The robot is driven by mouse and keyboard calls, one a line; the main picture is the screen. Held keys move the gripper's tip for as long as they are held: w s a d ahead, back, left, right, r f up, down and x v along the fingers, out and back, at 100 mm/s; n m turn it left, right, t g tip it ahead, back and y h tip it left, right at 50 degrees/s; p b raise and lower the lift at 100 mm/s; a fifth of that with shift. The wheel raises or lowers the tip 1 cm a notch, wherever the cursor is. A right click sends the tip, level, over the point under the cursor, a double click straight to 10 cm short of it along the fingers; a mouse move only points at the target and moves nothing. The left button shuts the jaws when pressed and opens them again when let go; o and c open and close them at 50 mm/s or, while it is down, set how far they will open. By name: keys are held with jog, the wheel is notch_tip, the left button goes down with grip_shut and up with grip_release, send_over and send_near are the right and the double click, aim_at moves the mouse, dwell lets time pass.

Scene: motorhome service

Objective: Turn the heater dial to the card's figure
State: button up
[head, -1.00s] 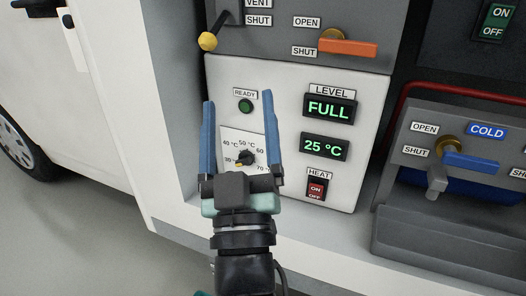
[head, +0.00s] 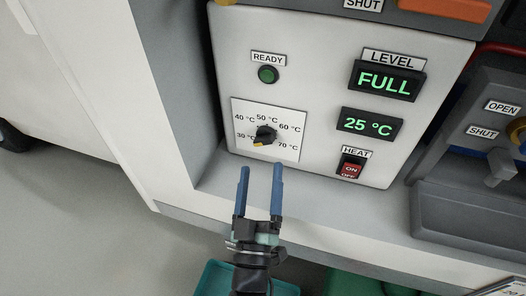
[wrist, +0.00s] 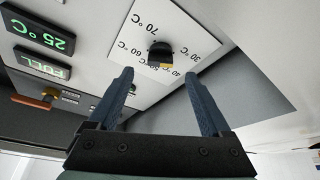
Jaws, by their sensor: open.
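The heater dial (head: 265,136) is a black knob with a yellow mark, on a white scale plate (head: 294,155) printed from 30 to 70 °C. In the head view the yellow mark sits at the knob's lower left, near or below 30 °C. In the wrist view the dial (wrist: 159,52) appears upside down, beyond and between my fingertips. My gripper (head: 261,169) has its two blue fingers apart, empty, below the dial and clear of it. A pale card-like sheet (head: 500,289) is cut off at the bottom right corner; its figure cannot be read surely.
The panel has a green READY lamp (head: 267,74), a FULL display (head: 386,82), a 25 °C display (head: 369,124) and a red HEAT switch (head: 350,168). A grey tap housing (head: 470,215) juts out at right. A teal bin (head: 211,281) shows below.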

aim_at(263, 145)
jog(key=x, duration=0.5)
jog(key=shift+w+r+b, duration=0.1)
jog(key=shift+w+b, duration=0.2)
jog(key=shift+b, duration=0.05)
grip_shut()
